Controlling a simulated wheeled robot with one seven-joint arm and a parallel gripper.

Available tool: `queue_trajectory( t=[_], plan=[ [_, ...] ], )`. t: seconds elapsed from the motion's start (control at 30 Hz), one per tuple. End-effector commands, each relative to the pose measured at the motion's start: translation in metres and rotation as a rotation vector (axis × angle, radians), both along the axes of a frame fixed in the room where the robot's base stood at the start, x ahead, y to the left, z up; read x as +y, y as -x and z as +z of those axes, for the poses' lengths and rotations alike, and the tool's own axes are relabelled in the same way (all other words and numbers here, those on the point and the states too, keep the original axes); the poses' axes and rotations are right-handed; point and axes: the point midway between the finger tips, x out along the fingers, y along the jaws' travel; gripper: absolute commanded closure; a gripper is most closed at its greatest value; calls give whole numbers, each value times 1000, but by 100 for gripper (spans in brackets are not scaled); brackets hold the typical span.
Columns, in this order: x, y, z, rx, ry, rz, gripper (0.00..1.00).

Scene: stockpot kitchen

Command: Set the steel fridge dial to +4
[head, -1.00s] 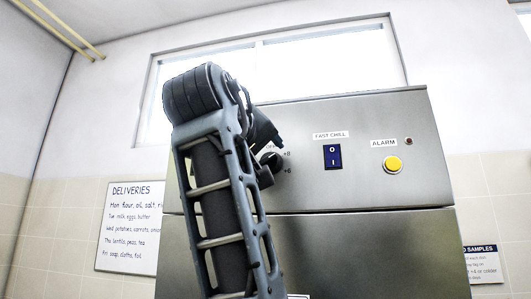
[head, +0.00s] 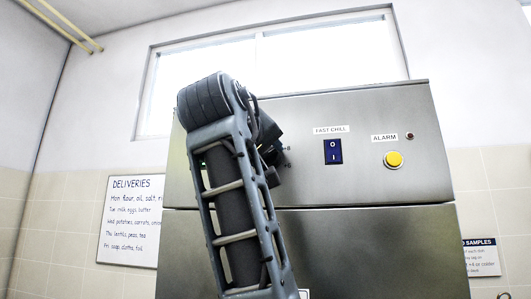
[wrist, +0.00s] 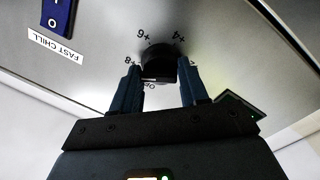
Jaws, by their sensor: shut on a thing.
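The steel fridge (head: 370,235) has a black round dial (wrist: 162,58) on its upper panel. In the wrist view, which shows the panel upside down, marks +8, +6 and +4 surround the dial; another mark by the right finger is mostly hidden. My gripper (wrist: 160,68) has one finger on each side of the dial's raised grip and is shut on it. I cannot clearly tell which mark the dial points to. In the head view my arm hides most of the dial and my gripper (head: 271,153) is partly visible.
A DELIVERIES board (head: 131,220) hangs on the left wall area. A dark greenish panel (wrist: 240,107) lies close to the right finger.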

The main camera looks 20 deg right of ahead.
Motion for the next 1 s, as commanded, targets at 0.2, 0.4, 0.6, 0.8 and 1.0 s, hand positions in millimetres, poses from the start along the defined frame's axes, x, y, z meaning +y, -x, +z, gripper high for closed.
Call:
queue_trajectory(
  t=[0.2,0.4,0.6,0.8,1.0],
  plan=[
    [1,0,-1,2,0,2,87],
    [1,-1,-2,-16,-27,2,87],
    [2,-1,-2,-74,-108,3,87],
    [2,-1,-2,-171,-242,3,87],
    [3,-1,-1,-284,-396,5,87]
  ],
)
